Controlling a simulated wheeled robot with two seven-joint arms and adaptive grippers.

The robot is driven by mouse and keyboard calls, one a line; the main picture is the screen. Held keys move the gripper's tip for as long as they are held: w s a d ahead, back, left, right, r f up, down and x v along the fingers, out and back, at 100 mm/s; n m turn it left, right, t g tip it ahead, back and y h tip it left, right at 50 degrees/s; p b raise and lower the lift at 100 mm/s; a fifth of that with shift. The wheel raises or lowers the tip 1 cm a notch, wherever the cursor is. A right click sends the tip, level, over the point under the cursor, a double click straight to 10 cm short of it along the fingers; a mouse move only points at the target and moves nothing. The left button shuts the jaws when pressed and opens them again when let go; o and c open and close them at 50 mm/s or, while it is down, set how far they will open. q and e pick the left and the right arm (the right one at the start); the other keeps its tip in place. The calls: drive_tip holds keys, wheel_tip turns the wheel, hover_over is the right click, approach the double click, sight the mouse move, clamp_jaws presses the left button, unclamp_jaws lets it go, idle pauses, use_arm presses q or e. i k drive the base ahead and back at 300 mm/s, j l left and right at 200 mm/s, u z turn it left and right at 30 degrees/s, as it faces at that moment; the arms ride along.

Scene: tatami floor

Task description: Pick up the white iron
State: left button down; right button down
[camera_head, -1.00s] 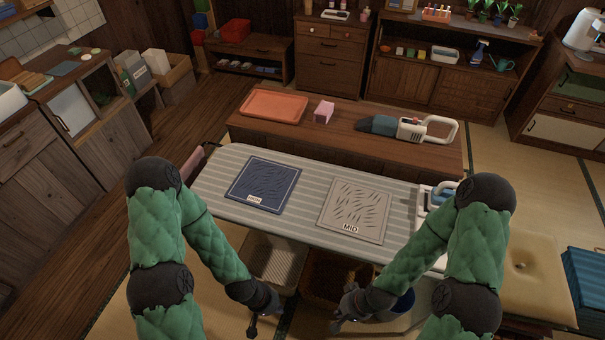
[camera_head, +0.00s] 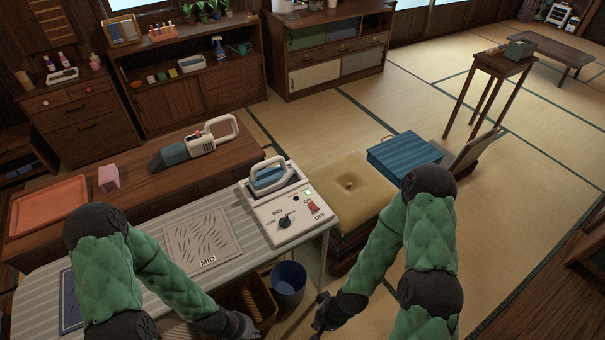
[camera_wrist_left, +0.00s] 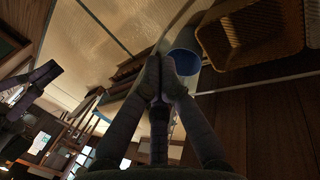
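The white iron (camera_head: 268,177), with a blue-grey body and white handle, rests on its white control station (camera_head: 296,212) at the right end of the striped ironing board (camera_head: 228,196). My left gripper (camera_head: 244,329) is low in front of the board, well apart from the iron. In the left wrist view its fingertips (camera_wrist_left: 158,62) come together with nothing between them. My right gripper (camera_head: 321,310) hangs low to the right of the blue bucket, below and apart from the iron; its finger opening is too small to judge.
A white and blue-grey handheld vacuum (camera_head: 200,143) lies on the low wooden table (camera_head: 150,185) behind the board. A blue bucket (camera_head: 289,280) and a wicker basket (camera_head: 246,300) stand below the board. A tan cushion (camera_head: 350,188) is right of the station. Tatami floor lies open at right.

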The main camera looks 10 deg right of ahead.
sight(263, 183)
drive_tip(key=i+l, duration=0.1)
drive_tip(key=l, duration=0.3)
drive_tip(key=i+l+z, duration=0.1)
drive_tip(key=l, duration=0.25)
drive_tip(key=i+l+z, duration=0.1)
drive_tip(key=l, duration=0.3)
drive_tip(key=i+l, duration=0.15)
drive_tip(key=l, duration=0.2)
drive_tip(key=i+l+z, duration=0.1)
drive_tip(key=l, duration=0.3)
drive_tip(key=j, duration=0.75)
